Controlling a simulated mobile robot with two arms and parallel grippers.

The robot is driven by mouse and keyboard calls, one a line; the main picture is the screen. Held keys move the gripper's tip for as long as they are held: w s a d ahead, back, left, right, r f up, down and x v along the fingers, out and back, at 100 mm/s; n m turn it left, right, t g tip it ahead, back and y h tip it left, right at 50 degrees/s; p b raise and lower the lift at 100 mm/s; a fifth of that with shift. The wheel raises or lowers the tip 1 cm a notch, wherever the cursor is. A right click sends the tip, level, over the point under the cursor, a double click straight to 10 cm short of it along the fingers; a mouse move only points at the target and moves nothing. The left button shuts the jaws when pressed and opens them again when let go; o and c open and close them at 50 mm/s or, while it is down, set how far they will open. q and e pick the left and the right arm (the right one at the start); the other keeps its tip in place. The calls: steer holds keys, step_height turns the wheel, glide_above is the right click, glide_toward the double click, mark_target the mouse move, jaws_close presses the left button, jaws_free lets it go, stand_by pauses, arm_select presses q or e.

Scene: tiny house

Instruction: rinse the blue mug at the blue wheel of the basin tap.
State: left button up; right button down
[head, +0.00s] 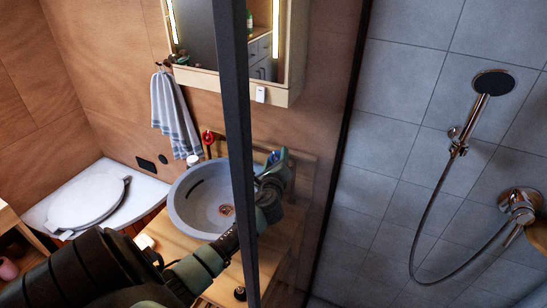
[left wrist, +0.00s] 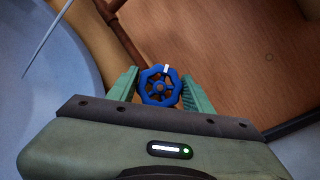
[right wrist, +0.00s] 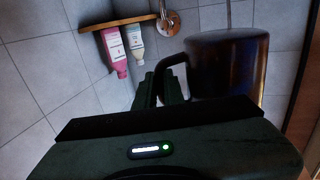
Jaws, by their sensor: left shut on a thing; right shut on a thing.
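The blue wheel (left wrist: 158,88) sits between the two green fingers of my left gripper (left wrist: 160,90), which is shut on it in the left wrist view. In the head view my left gripper (head: 273,172) is at the right side of the grey round basin (head: 181,208), partly behind a dark post. My right gripper (right wrist: 161,86) is shut on the handle of the mug (right wrist: 228,66). The mug looks dark and brownish in this light, and its inside is hidden.
A red wheel (head: 208,137) is behind the basin. The dark vertical post (head: 236,120) crosses the head view. A toilet (head: 88,200) is at left, a towel (head: 172,105) hangs above. A shower head (head: 493,83) and hose are at right.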

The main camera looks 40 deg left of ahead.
arm_select(q)
steer(key=shift+r, duration=0.1)
arm_select(e)
steer(key=shift+r, duration=0.1)
arm_select(q)
steer(key=o, duration=1.4)
steer(key=shift+c, duration=0.2)
arm_select(e)
steer(key=shift+d, duration=0.1)
arm_select(q)
steer(key=shift+s+d, duration=0.1)
steer(key=shift+s+d, duration=0.2)
arm_select(e)
step_height(320, 180, down, 2)
steer(key=shift+f+b, duration=0.1)
steer(key=shift+b, duration=1)
arm_select(q)
steer(key=v, duration=1.1)
steer(key=shift+s+r, duration=0.15)
steer(key=shift+s, duration=0.1)
arm_select(e)
steer(key=shift+f, duration=0.1)
